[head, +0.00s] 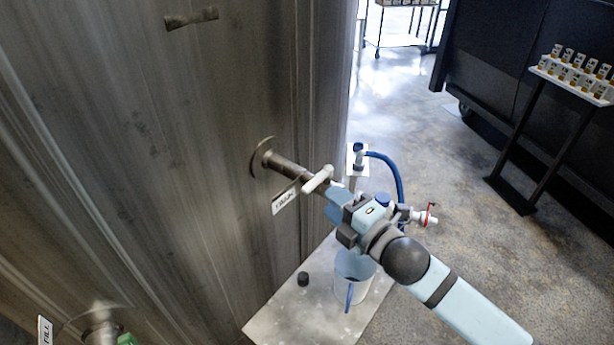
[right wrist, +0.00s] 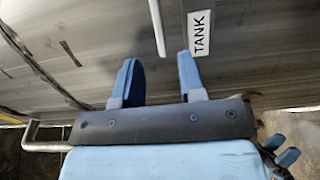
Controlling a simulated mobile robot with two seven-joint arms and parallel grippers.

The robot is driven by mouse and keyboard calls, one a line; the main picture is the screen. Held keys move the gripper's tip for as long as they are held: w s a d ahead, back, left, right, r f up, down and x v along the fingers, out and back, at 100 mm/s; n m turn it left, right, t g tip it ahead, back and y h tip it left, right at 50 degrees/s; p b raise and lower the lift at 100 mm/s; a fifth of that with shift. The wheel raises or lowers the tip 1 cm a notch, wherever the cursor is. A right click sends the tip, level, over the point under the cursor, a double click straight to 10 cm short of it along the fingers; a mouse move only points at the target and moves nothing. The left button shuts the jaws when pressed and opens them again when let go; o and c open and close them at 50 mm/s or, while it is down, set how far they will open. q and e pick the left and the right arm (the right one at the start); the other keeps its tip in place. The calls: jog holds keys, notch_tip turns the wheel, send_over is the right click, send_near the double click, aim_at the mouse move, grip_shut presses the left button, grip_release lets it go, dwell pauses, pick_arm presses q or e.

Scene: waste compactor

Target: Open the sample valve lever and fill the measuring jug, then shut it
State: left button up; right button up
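A pipe stub with a white lever (head: 318,180) comes out of the metal tank wall; a small label (head: 286,201) hangs beside it. My right gripper (head: 337,200) is close to the lever, its blue fingers pointing at the wall. The jug (head: 353,288), clear with a blue handle, stands below, partly hidden by my right arm.
A small valve with a red handle (head: 430,214) is right of my gripper. A blue hose (head: 392,166) curves behind. A black cap (head: 303,279) lies on the pale plate (head: 285,315). A sample rack (head: 575,80) stands at right; open floor lies between.

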aim_at(315, 187)
jog(key=p+x, duration=0.1)
jog(key=x, duration=0.8)
jog(key=shift+w, duration=0.15)
grip_shut()
